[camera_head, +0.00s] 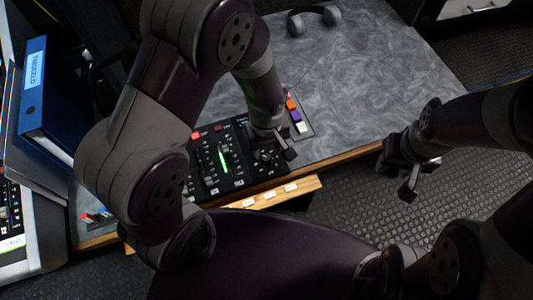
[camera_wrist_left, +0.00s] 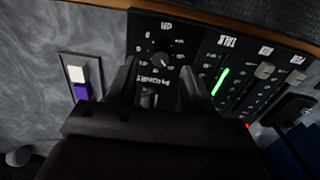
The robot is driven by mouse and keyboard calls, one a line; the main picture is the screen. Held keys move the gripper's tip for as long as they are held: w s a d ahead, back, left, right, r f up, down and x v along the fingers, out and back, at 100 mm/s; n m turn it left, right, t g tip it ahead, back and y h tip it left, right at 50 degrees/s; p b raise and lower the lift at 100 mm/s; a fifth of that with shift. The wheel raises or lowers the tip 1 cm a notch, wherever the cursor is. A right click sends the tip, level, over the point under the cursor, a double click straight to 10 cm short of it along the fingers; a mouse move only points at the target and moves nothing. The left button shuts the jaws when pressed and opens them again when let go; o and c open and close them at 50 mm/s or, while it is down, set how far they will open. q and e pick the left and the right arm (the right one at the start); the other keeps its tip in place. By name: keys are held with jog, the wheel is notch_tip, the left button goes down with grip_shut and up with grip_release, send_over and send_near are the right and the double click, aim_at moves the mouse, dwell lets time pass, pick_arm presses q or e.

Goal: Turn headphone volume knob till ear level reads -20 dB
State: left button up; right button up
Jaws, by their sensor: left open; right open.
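A dark audio mixer panel (camera_head: 210,178) lies at the front edge of the grey desk. Its PHONES section shows in the left wrist view with a dark round knob (camera_wrist_left: 160,59) ringed by white scale marks. A lit green level bar (camera_head: 223,160) stands on the panel and also shows in the left wrist view (camera_wrist_left: 220,82). I cannot read a dB value. My left gripper (camera_head: 273,152) is open over the right end of the panel. In the wrist view its fingers (camera_wrist_left: 158,92) straddle the PHONES label, close to the knob. My right gripper (camera_head: 409,178) is open and empty, beyond the desk's front edge.
Headphones (camera_head: 315,20) lie at the back of the desk. A small plate with coloured buttons (camera_head: 297,116) sits right of the panel. Blue binders (camera_head: 45,100) stand at the left. The desk's right half (camera_head: 365,85) is clear.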

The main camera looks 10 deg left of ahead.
aim_at(266, 157)
pick_arm(q)
notch_tip(266, 157, down, 4)
jog(key=shift+r, duration=0.15)
grip_shut()
jog(key=shift+r, duration=0.1)
